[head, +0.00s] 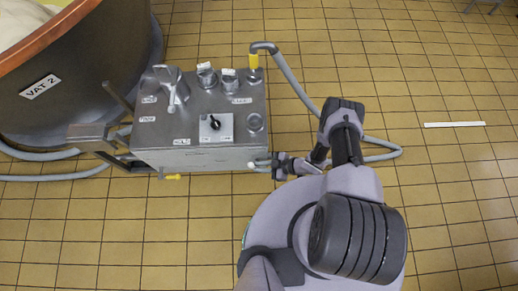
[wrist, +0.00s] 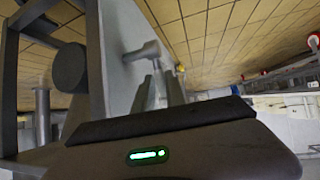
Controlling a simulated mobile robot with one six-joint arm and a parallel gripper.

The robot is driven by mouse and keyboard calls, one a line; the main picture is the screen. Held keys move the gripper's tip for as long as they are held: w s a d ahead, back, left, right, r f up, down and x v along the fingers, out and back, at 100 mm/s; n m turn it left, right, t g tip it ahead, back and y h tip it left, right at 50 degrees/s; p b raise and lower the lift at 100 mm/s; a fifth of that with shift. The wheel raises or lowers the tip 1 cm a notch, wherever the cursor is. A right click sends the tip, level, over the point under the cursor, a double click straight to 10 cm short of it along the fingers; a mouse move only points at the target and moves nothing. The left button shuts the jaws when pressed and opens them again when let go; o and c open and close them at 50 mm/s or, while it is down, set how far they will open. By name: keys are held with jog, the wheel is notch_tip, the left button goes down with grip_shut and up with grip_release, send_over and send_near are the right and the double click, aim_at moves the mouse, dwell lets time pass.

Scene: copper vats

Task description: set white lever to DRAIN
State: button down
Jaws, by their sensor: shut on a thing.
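The grey metal control box (head: 195,158) stands beside the vat in the head view. My gripper (head: 261,163) is at the box's lower right front corner, shut on a small white-tipped piece (head: 251,165) that looks like the white lever. The jaws hide most of it, so its angle cannot be told. The box top bears a large grey dial with a pale pointer (head: 172,96) and several small white labels, too small to read surely. In the wrist view a grey metal handle-like part (wrist: 148,52) shows beyond my dark gripper housing.
The copper-rimmed vat (head: 75,95) stands left. A white strip (head: 454,125) lies on open tiled floor at right.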

jog(key=shift+w+d+y, duration=0.2)
jog(key=shift+d+y, duration=0.05)
jog(key=shift+y, duration=0.05)
jog(key=shift+d+r, duration=0.1)
jog(key=shift+w, duration=0.15)
dwell(1.2)
jog(key=c, duration=1.4)
grip_release()
jog(key=shift+s, duration=0.25)
jog(key=p+v, duration=0.1)
jog(key=v, duration=0.4)
jog(key=p+v, duration=0.1)
jog(key=v, duration=0.5)
jog(key=p+v, duration=0.1)
jog(key=v, duration=0.5)
jog(key=shift+s+d, duration=0.2)
jog(key=shift+d, duration=0.1)
